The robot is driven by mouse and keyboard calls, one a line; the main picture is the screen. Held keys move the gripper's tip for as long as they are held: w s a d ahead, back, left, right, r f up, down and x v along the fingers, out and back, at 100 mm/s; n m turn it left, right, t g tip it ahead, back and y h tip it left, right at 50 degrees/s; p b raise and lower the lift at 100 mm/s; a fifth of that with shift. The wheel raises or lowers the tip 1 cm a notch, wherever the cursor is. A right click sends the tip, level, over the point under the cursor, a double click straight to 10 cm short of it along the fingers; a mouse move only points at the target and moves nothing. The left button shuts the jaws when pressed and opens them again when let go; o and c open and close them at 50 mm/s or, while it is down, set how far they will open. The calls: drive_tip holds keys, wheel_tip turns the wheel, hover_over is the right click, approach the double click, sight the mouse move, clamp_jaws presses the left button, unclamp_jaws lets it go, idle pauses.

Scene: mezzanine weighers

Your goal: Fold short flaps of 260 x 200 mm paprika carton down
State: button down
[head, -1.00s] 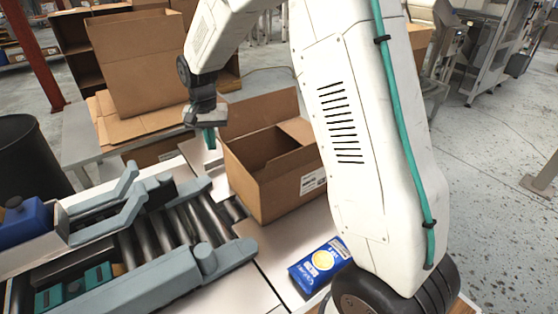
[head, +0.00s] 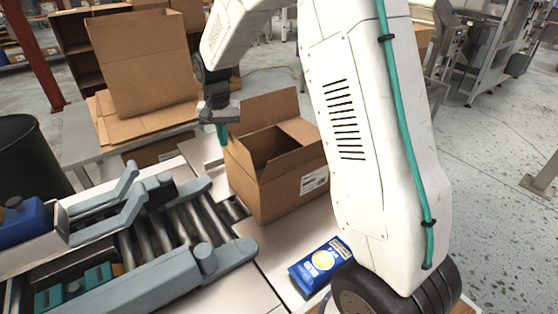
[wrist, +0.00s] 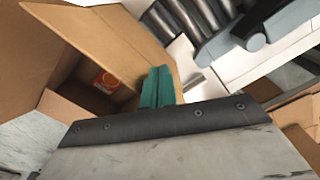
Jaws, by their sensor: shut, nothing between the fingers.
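The paprika carton (head: 285,190) is an open brown box with a white label on its front, standing beside the rollers. Its far flap (head: 265,108) stands up. The right short flap (head: 299,131) slopes inward. The left flap (head: 240,160) is raised, its tilt hard to judge. My gripper (head: 222,135) is at the carton's left side, teal fingers shut and empty, pointing down. In the wrist view the fingers (wrist: 158,88) are close against a flap (wrist: 110,40); contact is unclear. A small orange-red item (wrist: 106,80) lies inside the carton.
The roller conveyor (head: 200,221) with grey guides runs along the left front. A blue packet (head: 319,262) lies on the metal top in front of the carton. A large brown carton (head: 140,65) stands on flattened cardboard behind. A black bin (head: 25,160) is at left.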

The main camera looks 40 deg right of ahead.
drive_tip(key=d, duration=0.5)
drive_tip(key=shift+d+r, duration=0.15)
drive_tip(key=shift+r, duration=0.2)
drive_tip(key=shift+d, duration=0.1)
drive_tip(key=d, duration=0.1)
drive_tip(key=d+f, duration=0.1)
drive_tip(key=d, duration=0.2)
drive_tip(key=shift+d+f, duration=0.1)
drive_tip(key=shift+f, duration=0.2)
drive_tip(key=d+f, duration=0.3)
idle(0.5)
